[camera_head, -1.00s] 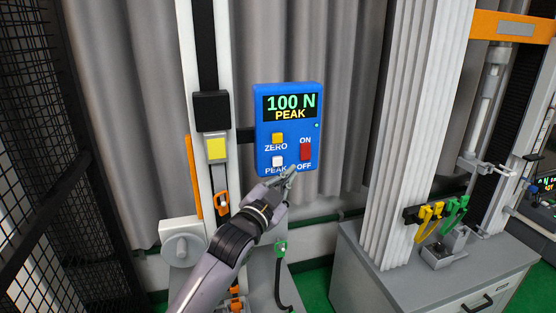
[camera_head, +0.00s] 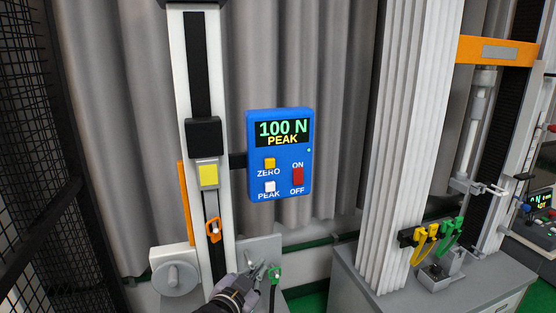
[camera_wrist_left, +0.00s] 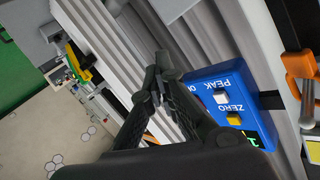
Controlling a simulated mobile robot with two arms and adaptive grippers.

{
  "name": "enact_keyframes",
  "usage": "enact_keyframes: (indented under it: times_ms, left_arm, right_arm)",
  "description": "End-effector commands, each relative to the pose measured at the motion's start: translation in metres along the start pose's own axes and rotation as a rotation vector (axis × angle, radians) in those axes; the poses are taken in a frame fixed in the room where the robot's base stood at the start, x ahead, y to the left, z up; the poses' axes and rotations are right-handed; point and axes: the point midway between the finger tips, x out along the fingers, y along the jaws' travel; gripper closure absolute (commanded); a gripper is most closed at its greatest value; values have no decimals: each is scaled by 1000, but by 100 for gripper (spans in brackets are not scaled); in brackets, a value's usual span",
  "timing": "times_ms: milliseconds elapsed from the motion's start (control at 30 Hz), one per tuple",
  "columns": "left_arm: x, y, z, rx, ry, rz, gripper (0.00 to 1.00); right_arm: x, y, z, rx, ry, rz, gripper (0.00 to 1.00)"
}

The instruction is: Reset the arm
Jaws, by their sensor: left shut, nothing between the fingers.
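My left gripper (camera_head: 258,274) is low in the head view, below the blue force gauge (camera_head: 252,190), with its arm coming up from the bottom edge. Its fingers are together and hold nothing. In the left wrist view the shut fingers (camera_wrist_left: 157,72) point up the picture, with the blue gauge (camera_wrist_left: 205,76) to their right. The gauge display reads 100 N PEAK. It has a yellow ZERO button, a white PEAK button and a red ON/OFF switch. My right gripper is in neither current view.
The white test column (camera_head: 178,90) carries a black block (camera_head: 204,137) and an orange hook (camera_head: 213,230). A green-ended hook (camera_head: 275,272) is close to my left gripper. A grey cabinet (camera_head: 362,290) stands right with yellow and green clamps (camera_head: 425,240). Black mesh (camera_head: 35,150) borders the left.

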Motion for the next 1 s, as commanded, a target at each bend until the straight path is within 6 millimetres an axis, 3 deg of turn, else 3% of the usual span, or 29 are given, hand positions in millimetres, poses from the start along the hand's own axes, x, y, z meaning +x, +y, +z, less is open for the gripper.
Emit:
enact_keyframes:
  times_ms: [33,100,200,333,600,867,1000]
  left_arm:
    - [-21,11,36,-54,-91,15,100]
    - [-51,24,79,-123,-214,32,100]
    - [-101,41,134,-216,-392,48,100]
    - [-166,60,187,-310,-595,55,100]
    - [-263,81,236,-419,-865,50,100]
    - [-340,94,258,-484,-1063,35,100]
    - [-325,104,287,-485,-1078,40,100]
  right_arm:
    - [0,0,0,0,0,0,58]
    - [0,0,0,0,0,0,58]
    - [0,0,0,0,0,0,58]
    - [0,0,0,0,0,0,58]
    - [0,0,0,0,0,0,58]
    - [0,0,0,0,0,0,58]
    - [4,0,0,0,0,0,58]
